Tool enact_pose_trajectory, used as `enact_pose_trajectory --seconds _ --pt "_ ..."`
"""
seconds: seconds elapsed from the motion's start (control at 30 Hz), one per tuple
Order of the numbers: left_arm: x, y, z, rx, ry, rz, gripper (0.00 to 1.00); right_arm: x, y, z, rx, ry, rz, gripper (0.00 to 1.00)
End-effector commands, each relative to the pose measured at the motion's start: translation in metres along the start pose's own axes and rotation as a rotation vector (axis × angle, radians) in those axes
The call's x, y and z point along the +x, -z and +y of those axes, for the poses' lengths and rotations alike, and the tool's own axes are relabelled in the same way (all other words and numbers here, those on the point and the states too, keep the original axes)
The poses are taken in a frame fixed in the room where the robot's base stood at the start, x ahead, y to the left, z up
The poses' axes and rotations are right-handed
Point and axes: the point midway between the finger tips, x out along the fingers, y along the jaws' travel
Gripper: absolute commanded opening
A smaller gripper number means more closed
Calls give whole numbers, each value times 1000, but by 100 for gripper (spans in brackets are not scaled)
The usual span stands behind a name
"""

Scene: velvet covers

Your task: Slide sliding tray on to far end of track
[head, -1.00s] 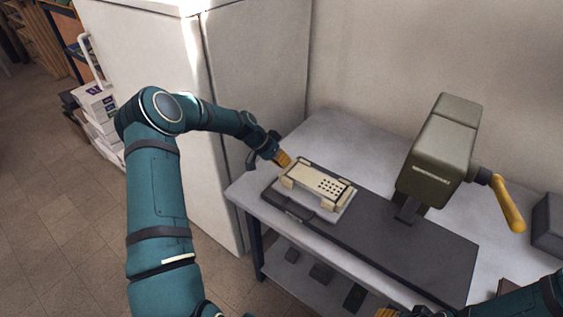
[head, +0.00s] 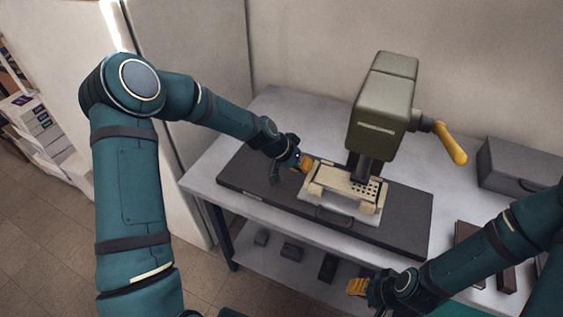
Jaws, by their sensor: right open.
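The sliding tray (head: 362,216) is a pale plate carrying a cream block frame with a dotted panel, and a dark handle sits at its front. It rests on the long dark track (head: 245,181), around its middle, beneath the head of the olive press (head: 383,103). My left gripper (head: 305,164) has its yellow fingertips at the tray's left end, touching or very close to it. Its jaw gap is too small to make out. My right gripper (head: 357,287) is open and empty, in front of the table's front edge, away from the tray.
The press has a yellow crank handle (head: 450,143) on its right. A grey box (head: 515,166) stands at the back right of the table (head: 278,106). Brown blocks (head: 467,240) lie right of the track. The track's right part is bare. A lower shelf holds small dark items.

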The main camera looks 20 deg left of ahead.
Motion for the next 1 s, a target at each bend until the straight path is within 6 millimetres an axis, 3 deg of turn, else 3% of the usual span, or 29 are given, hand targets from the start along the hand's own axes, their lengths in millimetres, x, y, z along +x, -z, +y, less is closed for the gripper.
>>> enact_pose_trajectory --seconds 0.2,0.43,1.0 --pt "21 0 39 5 -2 -2 0 7 1 2 -1 0 4 47" --pt "34 0 64 3 -1 0 0 9 1 3 -1 0 5 47" --pt "40 0 78 3 -6 -3 0 10 2 4 -1 0 6 47"
